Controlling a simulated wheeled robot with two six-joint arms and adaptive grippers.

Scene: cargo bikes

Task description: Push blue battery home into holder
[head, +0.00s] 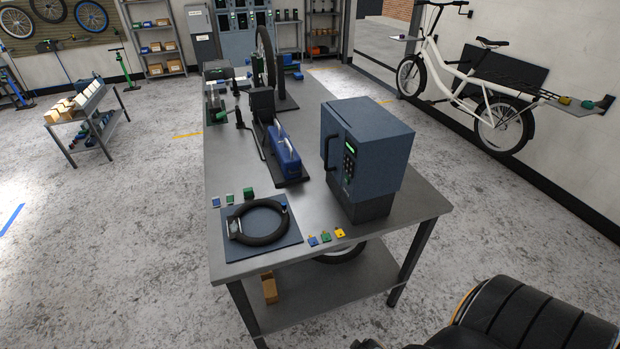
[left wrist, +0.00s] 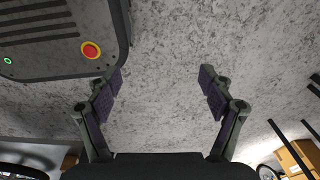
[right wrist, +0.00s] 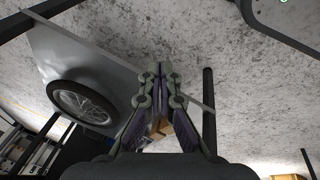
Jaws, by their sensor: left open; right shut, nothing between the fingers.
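The blue battery (head: 285,153) lies lengthwise on a dark holder (head: 293,181) in the middle of the workbench in the head view. A grey handle-like part shows on top of it, and a black upright box (head: 262,104) stands at its far end. I cannot tell how tightly the battery sits against that box. My left gripper (left wrist: 160,78) is open and empty over bare floor in the left wrist view. My right gripper (right wrist: 161,72) is shut and empty near the bench's lower shelf in the right wrist view. Neither gripper shows in the head view, and both are away from the battery.
A blue-grey cabinet (head: 367,150) stands right of the battery on the bench (head: 318,240). A tire (head: 258,222) on a mat and small coloured blocks lie at the near end. A wheel (right wrist: 82,101) lies on the lower shelf.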

